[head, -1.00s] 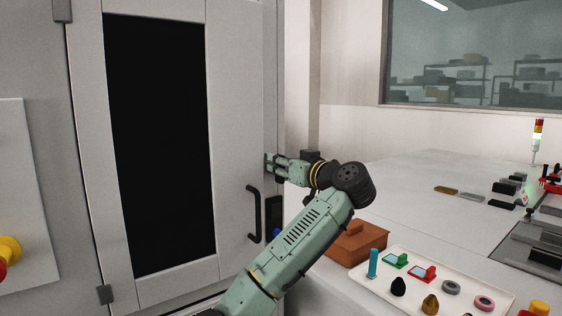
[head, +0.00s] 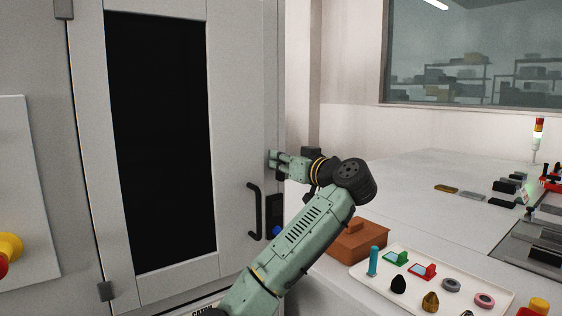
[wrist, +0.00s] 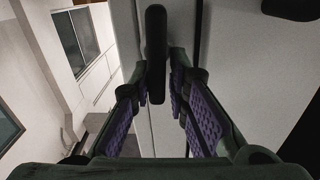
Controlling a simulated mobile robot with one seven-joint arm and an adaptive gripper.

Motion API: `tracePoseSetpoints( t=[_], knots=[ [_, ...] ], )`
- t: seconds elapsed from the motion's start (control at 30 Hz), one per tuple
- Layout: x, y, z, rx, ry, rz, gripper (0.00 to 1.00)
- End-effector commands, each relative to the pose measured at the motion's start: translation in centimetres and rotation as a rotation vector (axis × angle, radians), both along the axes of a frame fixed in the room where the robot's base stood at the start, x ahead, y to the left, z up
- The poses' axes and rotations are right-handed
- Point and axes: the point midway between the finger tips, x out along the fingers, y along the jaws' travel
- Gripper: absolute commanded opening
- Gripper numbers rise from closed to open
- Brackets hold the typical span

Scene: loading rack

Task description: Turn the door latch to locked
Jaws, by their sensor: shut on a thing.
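The door (head: 236,120) is a pale panel with a tall dark window and looks closed in its frame. The door latch (wrist: 156,45) is a dark bar with rounded ends in the wrist view, running up and down the picture along the door's edge. My gripper (head: 272,160) is at the right edge of the door in the head view, above the black door handle (head: 254,212). In the wrist view my gripper (wrist: 165,88) has its purple-padded fingers on either side of the latch's near end, shut on it. In the head view my fingers hide most of the latch.
A dark panel with a blue button (head: 275,228) is just right of the handle. A brown lidded box (head: 357,243) and a white tray (head: 455,308) of small parts stand on the bench below my arm.

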Motion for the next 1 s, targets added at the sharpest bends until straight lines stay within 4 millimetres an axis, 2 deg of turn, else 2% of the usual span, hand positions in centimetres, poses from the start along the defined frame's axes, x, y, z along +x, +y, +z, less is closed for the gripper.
tracePoseSetpoints(
  t=[0.27,1.0],
  knots=[
    [0.38,-0.65,-0.6,0.119,0.086,-0.011,0.0],
    [1.07,-1.36,-0.96,0.681,0.497,-0.01,0.0]
  ],
)
